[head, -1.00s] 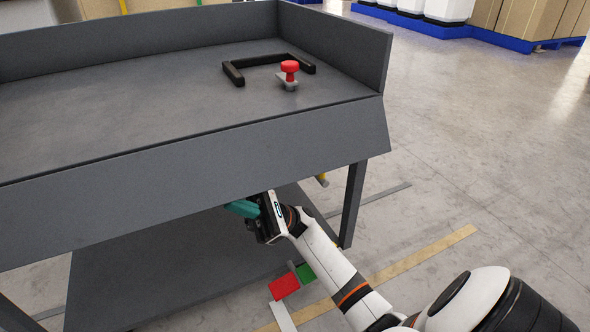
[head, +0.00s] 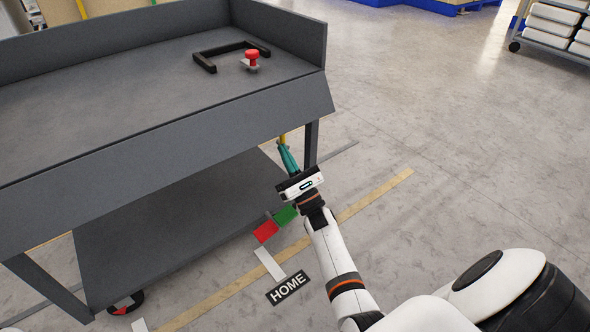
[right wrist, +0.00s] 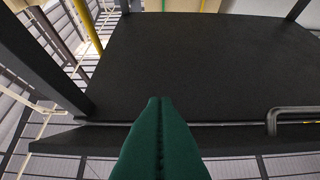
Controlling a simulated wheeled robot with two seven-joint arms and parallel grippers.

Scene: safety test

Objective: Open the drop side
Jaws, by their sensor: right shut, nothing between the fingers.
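The grey cart's long front side panel (head: 150,153) runs along the near edge of the deck and leans outward at its lower edge. A short yellow part (head: 283,138) shows below the panel near the right front leg, partly hidden by my right gripper. My right gripper (head: 286,156) is below the panel's right end, beside that leg, with its teal fingers pointing up and away. The fingers are together and empty; they also show as a closed green pair in the right wrist view (right wrist: 158,105). Whether they touch the yellow part cannot be told. My left gripper is out of view.
A red knob (head: 252,56) on a small grey base and a black U-shaped handle (head: 208,62) lie on the deck. A dark lower shelf (head: 170,225) sits below. A grey bent bar (right wrist: 290,113) shows in the wrist view.

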